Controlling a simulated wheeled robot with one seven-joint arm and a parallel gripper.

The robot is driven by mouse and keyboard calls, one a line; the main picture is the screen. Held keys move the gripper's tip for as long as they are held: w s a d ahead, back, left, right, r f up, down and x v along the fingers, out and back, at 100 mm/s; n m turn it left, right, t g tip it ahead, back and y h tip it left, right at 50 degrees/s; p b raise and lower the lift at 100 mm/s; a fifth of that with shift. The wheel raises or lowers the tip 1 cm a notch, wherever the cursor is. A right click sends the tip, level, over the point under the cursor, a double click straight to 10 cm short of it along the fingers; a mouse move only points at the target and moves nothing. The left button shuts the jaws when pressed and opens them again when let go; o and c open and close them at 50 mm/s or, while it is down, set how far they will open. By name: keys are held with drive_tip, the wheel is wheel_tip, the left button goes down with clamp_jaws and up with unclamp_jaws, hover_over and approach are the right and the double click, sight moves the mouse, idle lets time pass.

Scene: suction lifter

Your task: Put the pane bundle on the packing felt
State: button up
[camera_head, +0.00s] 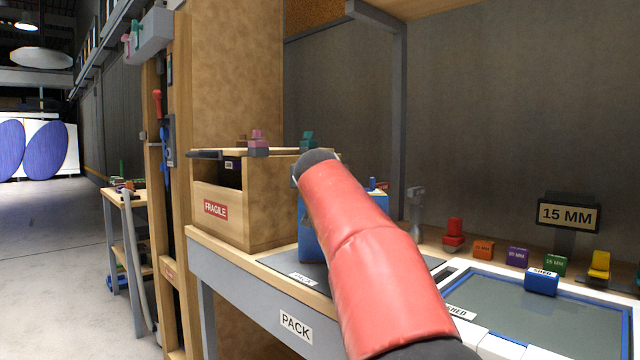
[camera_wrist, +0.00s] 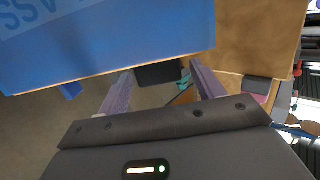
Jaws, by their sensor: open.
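The blue pane bundle (camera_head: 311,238) stands upright at the dark packing felt (camera_head: 283,262), mostly behind my red-sleeved arm in the head view. Its foot appears to be on the felt, but my arm hides much of the contact. In the wrist view the bundle (camera_wrist: 110,38) fills the upper left as a large blue face with pale lettering. My gripper (camera_wrist: 160,78) is open, its two pale purple fingers spread below the bundle's edge, with a dark block showing between their tips. Nothing is visibly clamped. The head view hides my gripper behind my arm.
A wooden crate (camera_head: 268,205) marked FRAGILE stands left of the bundle, with clamp-like pieces on top. A white-framed glass-topped station (camera_head: 550,310) with a blue block (camera_head: 541,282) lies right. Several coloured blocks and a 15 MM sign (camera_head: 569,215) line the back.

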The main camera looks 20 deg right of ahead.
drive_tip(key=b+v, duration=0.1)
drive_tip(key=v, duration=0.8)
drive_tip(key=shift+b, duration=0.35)
